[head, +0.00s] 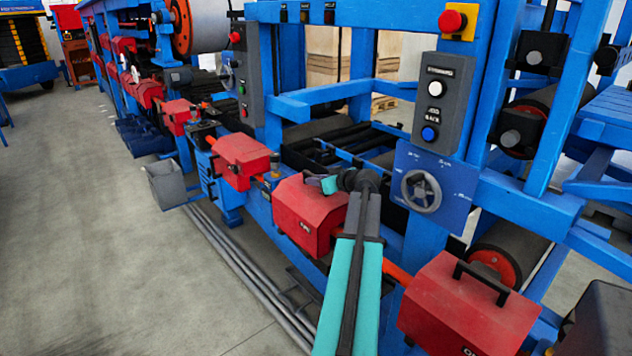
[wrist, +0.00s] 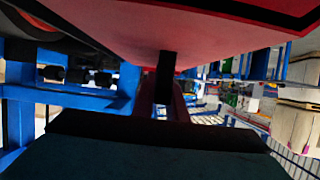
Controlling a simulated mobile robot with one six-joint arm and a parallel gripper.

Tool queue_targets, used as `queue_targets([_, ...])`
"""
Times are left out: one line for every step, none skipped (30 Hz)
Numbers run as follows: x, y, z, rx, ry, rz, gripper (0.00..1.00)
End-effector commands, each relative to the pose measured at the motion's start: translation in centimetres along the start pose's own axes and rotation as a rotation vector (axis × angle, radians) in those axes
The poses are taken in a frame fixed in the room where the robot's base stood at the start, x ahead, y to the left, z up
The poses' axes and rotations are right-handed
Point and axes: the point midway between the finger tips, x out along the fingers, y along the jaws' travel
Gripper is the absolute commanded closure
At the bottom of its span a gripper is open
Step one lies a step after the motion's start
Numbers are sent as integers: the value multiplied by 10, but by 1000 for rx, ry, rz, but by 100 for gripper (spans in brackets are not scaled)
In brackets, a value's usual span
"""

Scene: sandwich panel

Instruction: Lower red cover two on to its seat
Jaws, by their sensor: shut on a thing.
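The red cover (head: 308,215) in the middle of the head view, taken to be cover two, has sloped sides and a small dark label low on its front. My gripper (head: 328,185) is at its top right edge and is shut on it; the grip itself is mostly hidden by my wrist. In the wrist view the cover's red face (wrist: 200,35) fills the top, with a dark finger of my gripper (wrist: 167,72) against it. An orange-red shaft (head: 397,272) runs right of the cover. The seat under it is hidden, so I cannot tell whether the cover touches it.
Another red cover (head: 465,310) with a black handle stands at the lower right, and one (head: 240,160) stands to the left. A handwheel (head: 421,191) and a button box (head: 440,103) are close behind my arm. Grey pipes (head: 240,270) lie along the floor; the left floor is clear.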

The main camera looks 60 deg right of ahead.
Motion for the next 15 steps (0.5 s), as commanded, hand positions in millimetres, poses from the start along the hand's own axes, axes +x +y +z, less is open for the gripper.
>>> queue_targets([1, -1, 3, 2, -3, -3, 100])
queue_targets([1, -1, 3, 2, -4, -3, 100])
queue_targets([1, -1, 4, 2, -4, -3, 100])
queue_targets([1, -1, 4, 2, -4, -3, 100])
queue_targets([1, -1, 4, 2, -5, -3, 100])
queue_targets([1, -1, 4, 2, -5, -4, 100])
queue_targets([1, -1, 4, 2, -5, -4, 100])
queue_targets([1, -1, 4, 2, -5, -4, 100])
queue_targets([1, -2, 4, 2, -6, -4, 100])
queue_targets([1, -2, 5, 2, -6, -4, 100])
queue_targets([1, -2, 5, 2, -6, -4, 100])
queue_targets([1, -2, 5, 2, -6, -4, 100])
queue_targets([1, -2, 5, 2, -7, -4, 100])
queue_targets([1, -2, 5, 2, -7, -4, 84])
queue_targets([1, -2, 5, 2, -7, -4, 77])
